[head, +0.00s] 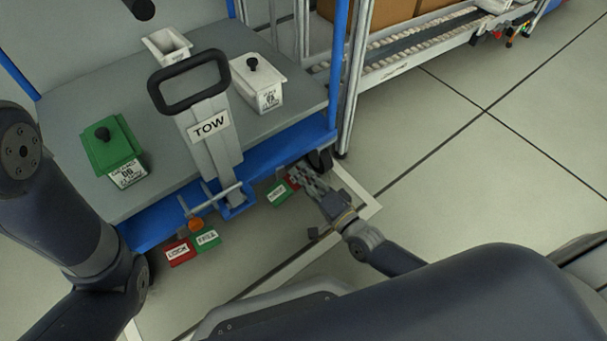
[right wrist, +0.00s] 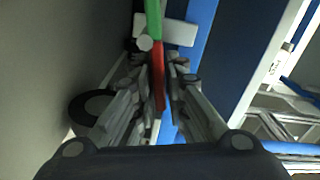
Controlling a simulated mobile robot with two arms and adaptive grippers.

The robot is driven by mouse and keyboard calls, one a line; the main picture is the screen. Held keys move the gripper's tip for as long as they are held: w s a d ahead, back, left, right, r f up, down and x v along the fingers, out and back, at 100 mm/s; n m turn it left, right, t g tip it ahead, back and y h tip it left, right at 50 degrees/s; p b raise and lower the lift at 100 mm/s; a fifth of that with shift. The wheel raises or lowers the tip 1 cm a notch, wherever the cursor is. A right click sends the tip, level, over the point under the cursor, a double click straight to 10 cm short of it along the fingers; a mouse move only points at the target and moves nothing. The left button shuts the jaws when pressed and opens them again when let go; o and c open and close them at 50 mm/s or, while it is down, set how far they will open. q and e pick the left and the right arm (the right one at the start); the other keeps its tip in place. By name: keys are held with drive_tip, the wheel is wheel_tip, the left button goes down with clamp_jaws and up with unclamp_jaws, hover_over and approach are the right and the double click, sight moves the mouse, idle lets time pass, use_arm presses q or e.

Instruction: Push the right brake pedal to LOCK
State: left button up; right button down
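The right brake pedal shows a green part (head: 277,193) and a red part (head: 293,182) low at the cart's right front. My right gripper (head: 303,177) is at the red part and hides some of it. In the right wrist view the red part (right wrist: 158,80) lies in the narrow gap between my fingers, with the green part (right wrist: 153,20) beyond. Contact and finger closure are unclear. The left pedal has a red LOCK plate (head: 179,251) and a green FREE plate (head: 207,238). My left gripper is not in view.
The grey-topped cart (head: 75,80) has a TOW handle (head: 209,125) at its front. A green bin (head: 112,147) and white bins (head: 257,85) stand on it. A roller conveyor (head: 410,45) is behind at right. The floor at right is clear.

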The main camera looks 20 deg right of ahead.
drive_tip(key=shift+f, duration=0.1)
idle(0.3)
drive_tip(key=shift+f+m+b, duration=0.3)
drive_tip(key=shift+f+m, duration=0.05)
drive_tip(key=shift+m, duration=0.6)
drive_tip(key=shift+f+m+b, duration=0.25)
drive_tip(key=shift+f+m, duration=0.15)
drive_tip(key=shift+m, duration=0.5)
drive_tip(key=shift+f+m+b, duration=0.3)
drive_tip(key=shift+f+m, duration=0.05)
drive_tip(key=shift+m, duration=0.6)
drive_tip(key=shift+s, duration=0.1)
drive_tip(key=c, duration=1.7)
unclamp_jaws()
drive_tip(key=v, duration=1.2)
